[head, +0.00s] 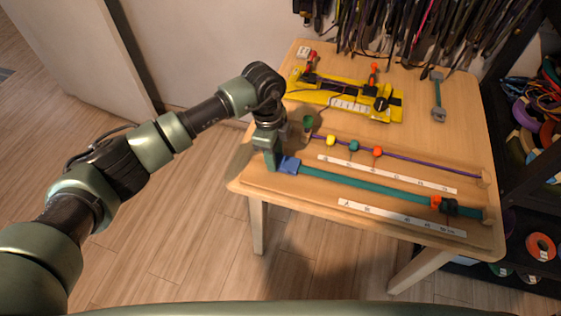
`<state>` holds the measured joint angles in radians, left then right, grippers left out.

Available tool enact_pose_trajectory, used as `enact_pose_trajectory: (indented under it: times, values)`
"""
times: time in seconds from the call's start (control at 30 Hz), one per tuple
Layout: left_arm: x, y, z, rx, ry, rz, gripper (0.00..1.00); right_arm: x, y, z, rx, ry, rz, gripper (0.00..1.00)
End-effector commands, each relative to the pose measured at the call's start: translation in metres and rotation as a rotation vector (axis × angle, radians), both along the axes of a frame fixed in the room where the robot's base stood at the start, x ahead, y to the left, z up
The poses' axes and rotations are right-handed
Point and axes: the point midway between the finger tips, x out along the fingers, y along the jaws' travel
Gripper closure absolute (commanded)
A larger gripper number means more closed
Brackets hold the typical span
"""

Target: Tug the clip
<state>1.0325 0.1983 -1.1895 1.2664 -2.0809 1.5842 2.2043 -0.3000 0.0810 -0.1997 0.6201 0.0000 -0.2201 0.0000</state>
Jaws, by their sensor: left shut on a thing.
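A blue clip (289,165) sits at the left end of a flat teal strap (365,182) near the table's front edge. My left gripper (273,160) reaches down at the table's left side and is shut on the blue clip. Its fingers hide part of the clip's left side. The strap runs straight to the right, to an orange piece (436,202) and a black clamp (450,207) near its right end. My right gripper is not in view.
Behind the strap, a purple cord (420,162) carries yellow, teal and orange beads. White marked strips (400,217) lie along both lines. A yellow tray (345,100) with tools and a wrench (438,100) lie farther back. Shelves with spools (540,246) stand right.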

Motion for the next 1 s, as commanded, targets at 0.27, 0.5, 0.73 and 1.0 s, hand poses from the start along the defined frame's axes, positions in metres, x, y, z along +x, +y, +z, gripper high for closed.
enact_pose_trajectory:
  times: [0.27, 0.5, 0.73, 1.0]
  values:
    - [0.0014, 0.0033, 0.0001, 0.003, -0.002, 0.002, 1.00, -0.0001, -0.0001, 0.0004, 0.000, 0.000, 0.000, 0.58]
    - [0.0022, 0.0053, 0.0001, 0.005, -0.002, 0.003, 1.00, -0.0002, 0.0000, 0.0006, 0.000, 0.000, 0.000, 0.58]
    - [0.0021, 0.0040, 0.0007, 0.006, -0.003, 0.004, 1.00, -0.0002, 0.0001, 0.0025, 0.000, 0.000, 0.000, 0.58]
    - [0.0019, 0.0031, 0.0002, 0.006, -0.003, 0.005, 0.57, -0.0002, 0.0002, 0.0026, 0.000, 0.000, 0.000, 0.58]
